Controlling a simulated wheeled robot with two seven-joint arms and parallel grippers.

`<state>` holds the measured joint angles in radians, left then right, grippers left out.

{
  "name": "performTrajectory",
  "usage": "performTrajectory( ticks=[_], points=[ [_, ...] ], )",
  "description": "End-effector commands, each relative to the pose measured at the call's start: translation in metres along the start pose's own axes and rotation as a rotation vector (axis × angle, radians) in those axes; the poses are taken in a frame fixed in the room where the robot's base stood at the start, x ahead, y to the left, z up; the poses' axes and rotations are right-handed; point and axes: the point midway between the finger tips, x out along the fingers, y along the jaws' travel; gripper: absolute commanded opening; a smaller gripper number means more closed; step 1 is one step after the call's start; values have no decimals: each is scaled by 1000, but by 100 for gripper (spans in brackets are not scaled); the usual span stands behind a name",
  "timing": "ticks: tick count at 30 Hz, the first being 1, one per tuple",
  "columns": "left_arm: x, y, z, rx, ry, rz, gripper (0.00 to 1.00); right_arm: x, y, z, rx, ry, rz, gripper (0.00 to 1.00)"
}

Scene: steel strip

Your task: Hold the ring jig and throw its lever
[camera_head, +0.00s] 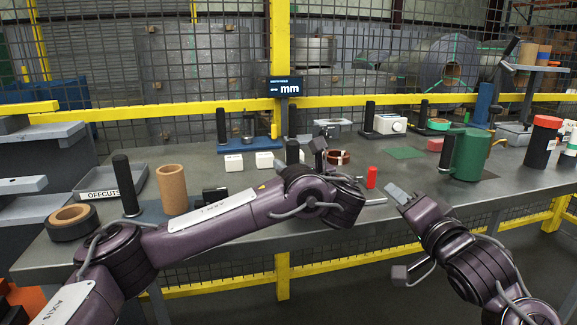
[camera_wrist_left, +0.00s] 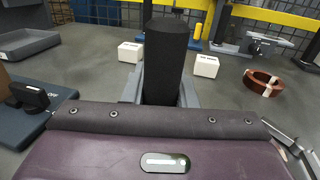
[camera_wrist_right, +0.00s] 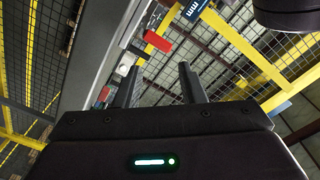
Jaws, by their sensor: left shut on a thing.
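A thick black upright handle (camera_wrist_left: 166,62) stands between the fingers of my left gripper (camera_wrist_left: 161,92), which is shut on it. In the head view the handle (camera_head: 292,151) rises behind my left gripper (camera_head: 291,167). Its foot is hidden, so I cannot tell which jig it belongs to. A copper-brown ring (camera_head: 337,157) with pale bands lies on the bench right of the handle; the left wrist view shows it too (camera_wrist_left: 262,83). A dark upright piece (camera_head: 319,146), perhaps a lever, stands beside it. My right gripper (camera_head: 398,192) is open and empty at the bench's front; its fingers (camera_wrist_right: 160,86) are apart.
A small red cylinder (camera_head: 371,177) stands between the ring and my right gripper. White blocks (camera_head: 234,162) lie behind my left arm. A cardboard tube (camera_head: 172,190) and OFFCUTS tray (camera_head: 110,184) are at left. A green cylinder (camera_head: 470,155) stands at right.

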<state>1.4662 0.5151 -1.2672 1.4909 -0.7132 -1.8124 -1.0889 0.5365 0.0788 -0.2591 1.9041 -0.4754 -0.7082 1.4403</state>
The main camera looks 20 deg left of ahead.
Motion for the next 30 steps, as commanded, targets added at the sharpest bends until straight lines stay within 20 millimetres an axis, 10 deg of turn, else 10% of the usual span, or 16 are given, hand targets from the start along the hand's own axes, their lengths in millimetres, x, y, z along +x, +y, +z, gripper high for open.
performTrajectory(
  ticks=[8, 21, 30],
  points=[
    [-1, -1, -2, 3, 1, -2, 0, 6, -22, -3, -51, -7, -49, 9],
    [-1, -1, -3, 4, 2, -3, 0, 26, -209, 0, -607, -104, -470, 0],
    [-1, -1, -3, 5, 2, -3, 0, 12, -296, 1, -1015, -187, -657, 0]
  ],
)
